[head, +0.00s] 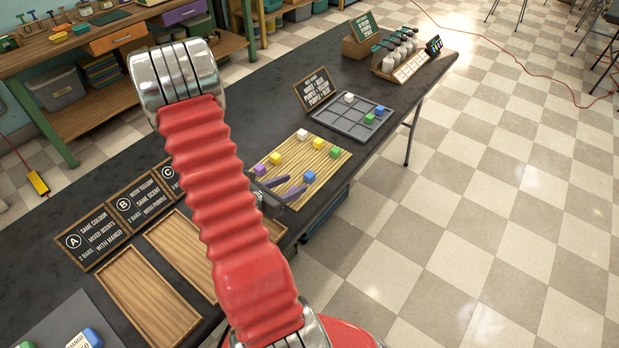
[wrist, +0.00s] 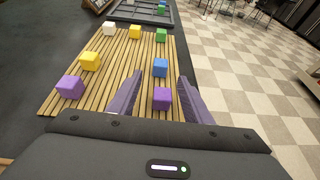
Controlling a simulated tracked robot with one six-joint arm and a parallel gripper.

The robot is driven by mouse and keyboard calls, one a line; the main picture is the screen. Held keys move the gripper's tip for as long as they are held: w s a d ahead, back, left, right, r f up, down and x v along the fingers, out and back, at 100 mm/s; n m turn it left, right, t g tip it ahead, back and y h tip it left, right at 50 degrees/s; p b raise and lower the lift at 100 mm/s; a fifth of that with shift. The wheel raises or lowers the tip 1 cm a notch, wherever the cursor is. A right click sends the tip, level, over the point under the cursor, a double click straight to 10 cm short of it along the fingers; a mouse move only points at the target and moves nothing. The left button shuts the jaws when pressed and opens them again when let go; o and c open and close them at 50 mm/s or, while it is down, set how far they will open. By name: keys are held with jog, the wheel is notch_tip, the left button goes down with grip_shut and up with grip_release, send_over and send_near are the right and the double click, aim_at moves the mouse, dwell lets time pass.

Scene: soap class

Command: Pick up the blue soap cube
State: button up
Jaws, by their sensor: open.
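A blue soap cube (head: 309,177) sits on the slatted wooden mat (head: 328,168); it also shows in the wrist view (wrist: 160,67). My gripper (wrist: 160,77) is open, its two purple fingers pointing towards this cube. The cube is just beyond the fingertips, in line with the gap. A purple cube (wrist: 162,98) shows between the fingers, nearer to my palm; I cannot tell its height relative to them. In the head view the fingers are low over the mat's near side. Another blue cube (head: 379,110) is in the grey divided tray (head: 345,119) beyond the mat.
Two yellow cubes (wrist: 90,61) (wrist: 135,32), another purple cube (wrist: 70,87), a white cube (wrist: 110,29) and a green cube (wrist: 161,35) are on the mat. Wooden trays (head: 128,285) and signs stand at the left. A bottle rack (head: 392,70) stands at the far end.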

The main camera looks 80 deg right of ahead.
aim_at(307, 176)
jog(key=shift+x, duration=1.75)
jog(key=shift+x, duration=2.6)
jog(key=shift+r, duration=0.15)
jog(key=shift+c, duration=0.6)
jog(key=c, duration=1)
jog(key=shift+r, duration=0.2)
jog(key=shift+r, duration=4.85)
